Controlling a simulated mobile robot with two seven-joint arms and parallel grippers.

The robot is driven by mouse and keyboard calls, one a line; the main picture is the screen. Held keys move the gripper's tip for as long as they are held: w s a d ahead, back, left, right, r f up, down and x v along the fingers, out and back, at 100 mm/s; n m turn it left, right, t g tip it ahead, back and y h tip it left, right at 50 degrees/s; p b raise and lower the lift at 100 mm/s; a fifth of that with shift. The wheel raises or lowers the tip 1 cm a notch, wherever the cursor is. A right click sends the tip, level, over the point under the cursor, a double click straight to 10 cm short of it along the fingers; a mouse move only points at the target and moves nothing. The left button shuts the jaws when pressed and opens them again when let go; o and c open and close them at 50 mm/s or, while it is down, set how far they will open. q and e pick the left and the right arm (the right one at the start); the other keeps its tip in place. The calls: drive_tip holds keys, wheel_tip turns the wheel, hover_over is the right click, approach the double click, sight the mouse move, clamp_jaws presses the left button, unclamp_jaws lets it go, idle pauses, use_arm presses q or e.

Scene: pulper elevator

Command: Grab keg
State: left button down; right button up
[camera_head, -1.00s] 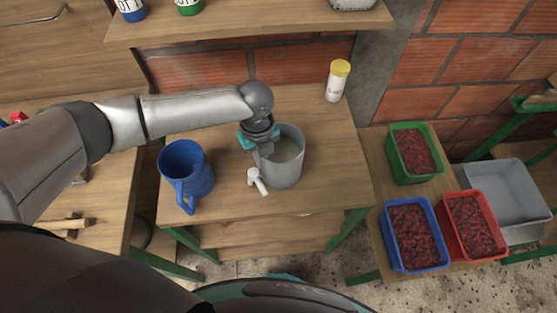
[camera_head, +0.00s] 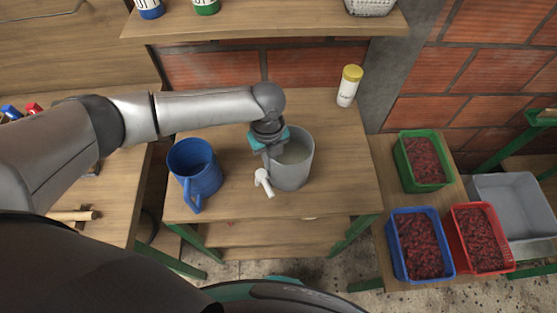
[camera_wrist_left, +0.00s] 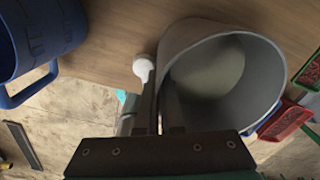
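The keg (camera_head: 296,168) is a grey, open-topped cylinder with a white tap low on its front left. It stands upright on the wooden table and holds something pale, as the left wrist view (camera_wrist_left: 262,85) also shows. My left gripper (camera_head: 269,151) is at the keg's left rim, pointing down. In the left wrist view its two fingers (camera_wrist_left: 159,105) lie close together on either side of the keg's wall, one outside and one inside, so it looks shut on the wall. The fingertips are partly hidden. My right gripper is not in view.
A blue jug (camera_head: 196,172) stands left of the keg on the table (camera_head: 340,190). A yellow-capped white bottle (camera_head: 349,86) stands behind right. Green (camera_head: 421,160), blue (camera_head: 420,245) and red (camera_head: 482,239) crates of red fruit and an empty grey crate (camera_head: 511,207) are at right.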

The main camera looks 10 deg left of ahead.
use_arm(q)
drive_tip(key=shift+w+d+r, duration=0.1)
drive_tip(key=shift+r, duration=0.15)
